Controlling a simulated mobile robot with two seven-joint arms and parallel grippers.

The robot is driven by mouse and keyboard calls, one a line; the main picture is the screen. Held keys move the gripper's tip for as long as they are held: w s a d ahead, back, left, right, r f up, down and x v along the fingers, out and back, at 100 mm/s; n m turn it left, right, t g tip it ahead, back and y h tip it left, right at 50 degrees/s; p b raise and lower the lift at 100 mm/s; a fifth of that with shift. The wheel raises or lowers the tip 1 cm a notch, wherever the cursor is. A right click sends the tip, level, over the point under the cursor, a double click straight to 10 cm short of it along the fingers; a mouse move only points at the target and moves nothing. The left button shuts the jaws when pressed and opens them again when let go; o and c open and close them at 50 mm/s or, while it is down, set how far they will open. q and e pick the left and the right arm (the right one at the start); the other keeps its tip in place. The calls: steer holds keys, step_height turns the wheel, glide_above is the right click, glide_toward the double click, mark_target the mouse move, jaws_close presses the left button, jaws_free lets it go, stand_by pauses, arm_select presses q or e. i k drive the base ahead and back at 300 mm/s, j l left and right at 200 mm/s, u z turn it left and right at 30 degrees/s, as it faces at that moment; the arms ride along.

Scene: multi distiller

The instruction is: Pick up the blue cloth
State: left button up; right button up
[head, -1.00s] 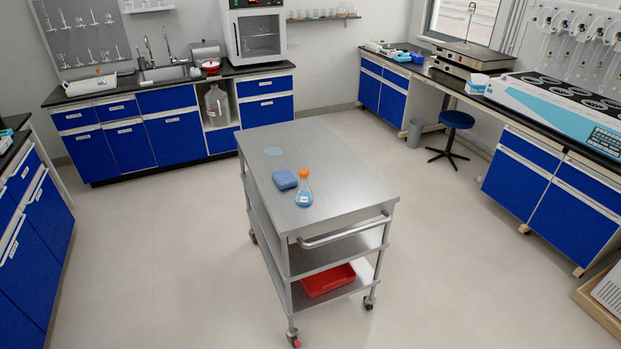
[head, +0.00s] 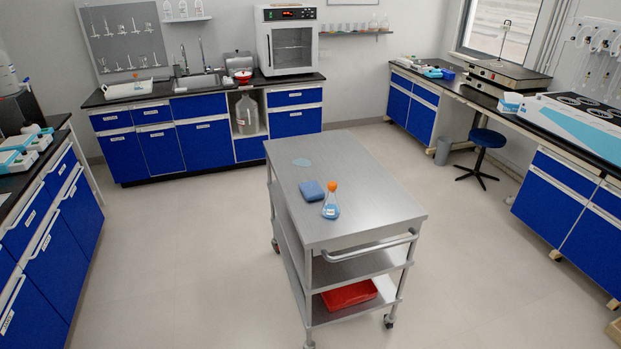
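The folded blue cloth (head: 312,191) lies on the top of the steel cart (head: 370,205), near the middle of its left side. A flask with blue liquid and an orange stopper (head: 331,203) stands just right of the cloth and close to it. Neither of my grippers is in view.
A red tray (head: 348,296) sits on the cart's lower shelf. Blue cabinets with dark counters line the back, left and right. A blue stool (head: 486,140) stands at the right. The floor (head: 190,260) left of the cart is clear.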

mark_target(312, 191)
steer(key=i+l+u, duration=0.1)
steer(key=i+u, duration=0.25)
steer(key=i, duration=0.15)
steer(key=i+l+u, duration=0.35)
steer(key=i, duration=0.2)
steer(key=i+l+u, duration=0.35)
steer(key=i+j, duration=0.1)
steer(key=i, duration=0.05)
